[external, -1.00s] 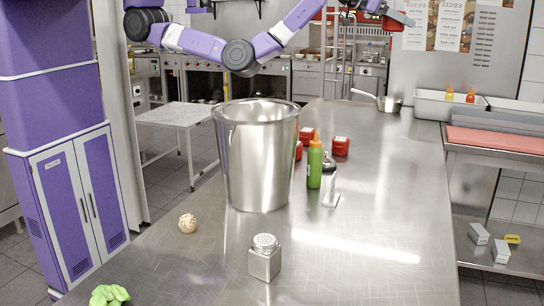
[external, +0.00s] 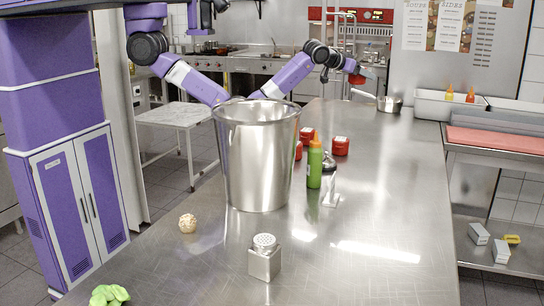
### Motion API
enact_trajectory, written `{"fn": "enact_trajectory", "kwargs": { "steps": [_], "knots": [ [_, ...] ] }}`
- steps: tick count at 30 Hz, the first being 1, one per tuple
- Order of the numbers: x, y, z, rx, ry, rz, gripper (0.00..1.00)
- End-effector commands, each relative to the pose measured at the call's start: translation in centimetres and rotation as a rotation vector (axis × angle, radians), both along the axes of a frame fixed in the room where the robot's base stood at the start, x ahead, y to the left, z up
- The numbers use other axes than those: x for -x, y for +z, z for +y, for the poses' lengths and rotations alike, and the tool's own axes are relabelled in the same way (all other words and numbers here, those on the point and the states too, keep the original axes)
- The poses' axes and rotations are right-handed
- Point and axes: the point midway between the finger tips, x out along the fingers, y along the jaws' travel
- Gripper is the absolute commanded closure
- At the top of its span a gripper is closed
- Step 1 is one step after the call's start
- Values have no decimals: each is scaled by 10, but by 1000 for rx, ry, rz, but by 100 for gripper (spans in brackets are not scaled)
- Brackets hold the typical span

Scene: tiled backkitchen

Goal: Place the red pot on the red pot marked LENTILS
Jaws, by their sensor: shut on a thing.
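My gripper (external: 349,68) is at the upper middle of the external view, raised above the far part of the steel counter. It is shut on a small red pot (external: 357,79), which hangs at its tip. Three more red pots stand on the counter below it: one at the right (external: 341,147), one farther back (external: 307,135), and one (external: 298,151) partly hidden behind the metal bucket. Their labels are too small to read, so I cannot tell which is marked LENTILS. The held pot is apart from all of them.
A tall metal bucket (external: 256,160) stands left of the pots. A green bottle (external: 314,165) and a small metal stand (external: 331,195) are in front of them. A saucepan (external: 389,103) sits at the back right. The counter right of the pots is clear.

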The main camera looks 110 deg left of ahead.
Motion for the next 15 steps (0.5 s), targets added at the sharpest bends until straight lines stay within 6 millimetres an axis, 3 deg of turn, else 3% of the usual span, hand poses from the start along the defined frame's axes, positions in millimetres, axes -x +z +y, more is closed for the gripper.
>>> {"fn": "enact_trajectory", "kwargs": {
  "steps": [1, 6, 15],
  "knots": [
    [8, -14, 1, -6, 58, -3, 92],
    [35, -24, 0, -3, 234, -3, 92],
    [54, -33, -3, 1, 350, 0, 92]
  ]
}}
